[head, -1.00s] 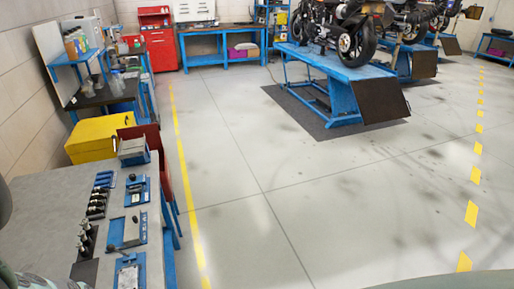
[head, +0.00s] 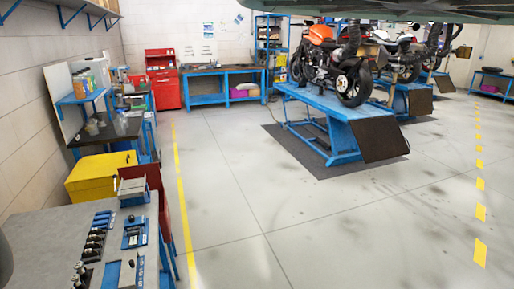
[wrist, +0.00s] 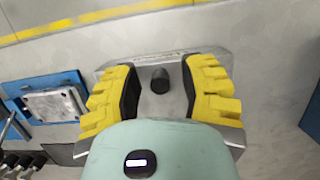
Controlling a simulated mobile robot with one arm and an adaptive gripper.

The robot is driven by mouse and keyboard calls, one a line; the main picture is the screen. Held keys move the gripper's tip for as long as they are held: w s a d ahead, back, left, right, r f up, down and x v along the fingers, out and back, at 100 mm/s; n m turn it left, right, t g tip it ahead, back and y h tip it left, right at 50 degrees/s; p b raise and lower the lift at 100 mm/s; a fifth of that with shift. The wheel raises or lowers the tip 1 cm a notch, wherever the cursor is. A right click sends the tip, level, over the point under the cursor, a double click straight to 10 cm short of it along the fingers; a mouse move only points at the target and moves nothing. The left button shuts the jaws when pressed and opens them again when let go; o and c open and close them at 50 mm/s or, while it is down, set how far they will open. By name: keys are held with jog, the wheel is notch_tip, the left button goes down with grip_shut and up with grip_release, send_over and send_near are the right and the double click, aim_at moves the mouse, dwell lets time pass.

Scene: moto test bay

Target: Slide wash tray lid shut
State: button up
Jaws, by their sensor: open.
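In the wrist view a grey metal plate, which looks like the wash tray lid (wrist: 180,62), lies below my gripper. A dark round knob (wrist: 160,80) stands up from it. My gripper (wrist: 162,84) is open, with one yellow finger on each side of the knob and a gap visible on both sides. I cannot tell how far down the fingers are. My gripper's body hides the near part of the plate, and the tray under it is not clearly visible. In the head view neither my gripper nor this lid shows.
The grey workbench (head: 45,235) carries blue fixtures (head: 135,232), a row of dark tools (head: 95,245) and a grey-blue box (head: 134,190). A blue fixture with a metal plate (wrist: 55,103) is left of the lid. The floor (head: 235,200) right of the bench is clear.

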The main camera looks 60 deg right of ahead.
jog(key=shift+s+d+p+v, duration=0.15)
jog(key=shift+d+p+v, duration=0.05)
jog(key=shift+p+v, duration=0.8)
jog(key=shift+s+d+p+v, duration=0.15)
jog(key=shift+d+p+v, duration=0.05)
jog(key=shift+p+v, duration=0.8)
jog(key=shift+s+d+p+v, duration=0.1)
jog(key=shift+d+p+v, duration=0.05)
jog(key=shift+p+v, duration=0.85)
jog(key=shift+r, duration=0.1)
